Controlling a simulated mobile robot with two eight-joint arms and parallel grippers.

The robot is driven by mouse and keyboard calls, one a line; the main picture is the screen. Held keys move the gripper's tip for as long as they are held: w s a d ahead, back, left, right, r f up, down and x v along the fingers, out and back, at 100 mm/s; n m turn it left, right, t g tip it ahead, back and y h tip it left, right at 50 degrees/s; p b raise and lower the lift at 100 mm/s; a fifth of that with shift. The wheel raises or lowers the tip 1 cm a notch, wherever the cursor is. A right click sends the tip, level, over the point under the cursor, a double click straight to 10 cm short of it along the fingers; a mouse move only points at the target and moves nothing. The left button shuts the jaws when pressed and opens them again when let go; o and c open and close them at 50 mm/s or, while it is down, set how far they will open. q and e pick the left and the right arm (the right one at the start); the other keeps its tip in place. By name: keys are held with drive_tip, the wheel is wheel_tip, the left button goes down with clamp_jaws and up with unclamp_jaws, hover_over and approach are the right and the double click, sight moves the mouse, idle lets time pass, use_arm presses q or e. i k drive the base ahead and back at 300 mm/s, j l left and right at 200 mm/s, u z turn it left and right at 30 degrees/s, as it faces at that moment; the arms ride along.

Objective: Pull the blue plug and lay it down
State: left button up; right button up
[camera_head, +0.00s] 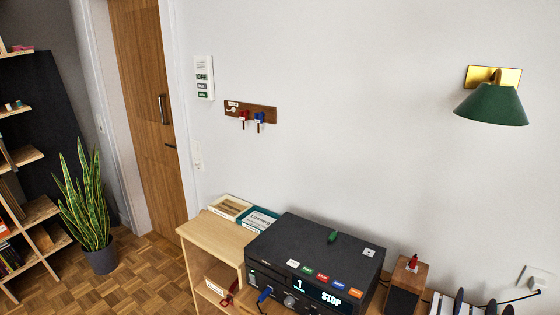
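A blue plug (264,295) shows at the lower front left of a black device (315,262), near the bottom edge of the head view. It appears to sit in the device's front panel, but it is too small to tell how far in it is. Neither of my grippers is in view.
Shallow boxes (229,207) line the back of the table, left of the device; wood in front is bare. A green object (332,237) lies on the device. A wooden box (408,280) stands right. A key rack (250,112) and green lamp (491,104) hang on the wall.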

sight(261, 298)
drive_tip(key=i+j+z, duration=0.15)
drive_tip(key=i+j, duration=0.45)
drive_tip(key=j, duration=0.4)
drive_tip(key=i+j, duration=0.1)
drive_tip(key=j, duration=0.4)
drive_tip(key=i+j, duration=0.1)
drive_tip(key=j, duration=0.45)
drive_tip(key=i+j, duration=0.1)
drive_tip(key=j, duration=0.4)
drive_tip(key=z, duration=1.6)
